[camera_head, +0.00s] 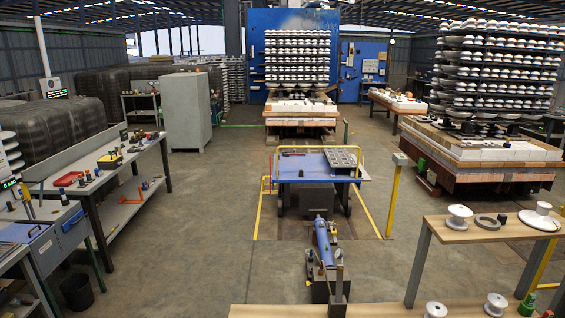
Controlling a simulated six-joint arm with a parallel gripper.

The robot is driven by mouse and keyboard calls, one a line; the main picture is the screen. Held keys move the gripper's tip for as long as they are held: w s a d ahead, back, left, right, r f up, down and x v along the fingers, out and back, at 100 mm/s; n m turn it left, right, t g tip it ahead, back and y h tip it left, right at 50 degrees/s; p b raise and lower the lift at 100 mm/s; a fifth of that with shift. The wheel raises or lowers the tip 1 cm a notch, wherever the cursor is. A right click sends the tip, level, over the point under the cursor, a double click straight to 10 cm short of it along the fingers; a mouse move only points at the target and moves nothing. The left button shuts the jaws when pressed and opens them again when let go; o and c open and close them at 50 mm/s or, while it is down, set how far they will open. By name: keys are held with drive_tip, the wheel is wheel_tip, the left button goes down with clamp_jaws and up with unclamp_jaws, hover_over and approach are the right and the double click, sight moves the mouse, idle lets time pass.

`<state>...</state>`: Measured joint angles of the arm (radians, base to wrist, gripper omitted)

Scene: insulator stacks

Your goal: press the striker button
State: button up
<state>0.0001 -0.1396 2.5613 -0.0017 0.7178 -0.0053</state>
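I cannot make out with certainty which part is the striker button. A small grey-green box (400,159) sits on top of a yellow post (393,198), right of the blue-topped cart; any button on it is too small to tell. A blue cylinder-shaped device (324,240) stands in front of the cart, with dark metal parts at its near end. No gripper fingers can be made out in this view.
The blue-topped cart (305,165) has yellow rails. Workbenches with tools (105,170) line the left. Wooden shelves (480,232) with white insulators stand at the right front. Large insulator stacks (495,75) fill the back and right. Grey floor (200,250) is open at centre left.

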clamp_jaws()
idle(0.3)
idle(1.5)
